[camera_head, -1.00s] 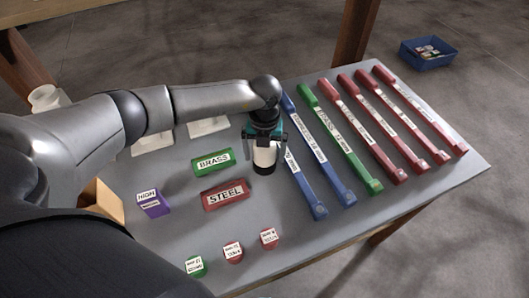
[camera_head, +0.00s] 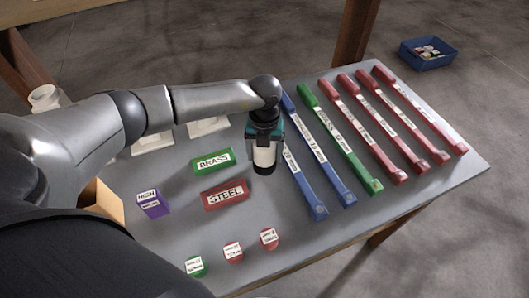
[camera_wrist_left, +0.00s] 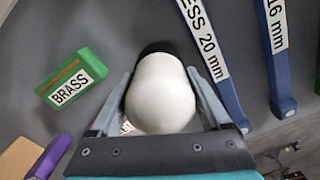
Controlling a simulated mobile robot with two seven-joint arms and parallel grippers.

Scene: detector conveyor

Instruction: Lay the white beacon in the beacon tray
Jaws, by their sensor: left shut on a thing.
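The white beacon (camera_head: 264,156), a white cylinder with a dark base, stands upright near the middle of the grey table. My left gripper (camera_head: 264,142) reaches down over it and is shut on it. In the left wrist view the beacon's rounded white top (camera_wrist_left: 162,95) sits between the two fingers, with its black base showing beyond. I cannot tell whether the base touches the table. No tray is clearly marked as the beacon tray; a tan open box (camera_head: 104,205) is partly hidden by my left arm. My right gripper is out of view.
Long labelled blue, green and red bars lie close to the beacon's right. A green BRASS block (camera_head: 212,161) and red STEEL block (camera_head: 225,194) lie to its left. A purple block (camera_head: 152,203) and several round pieces lie nearer. A blue bin (camera_head: 428,53) stands on the floor.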

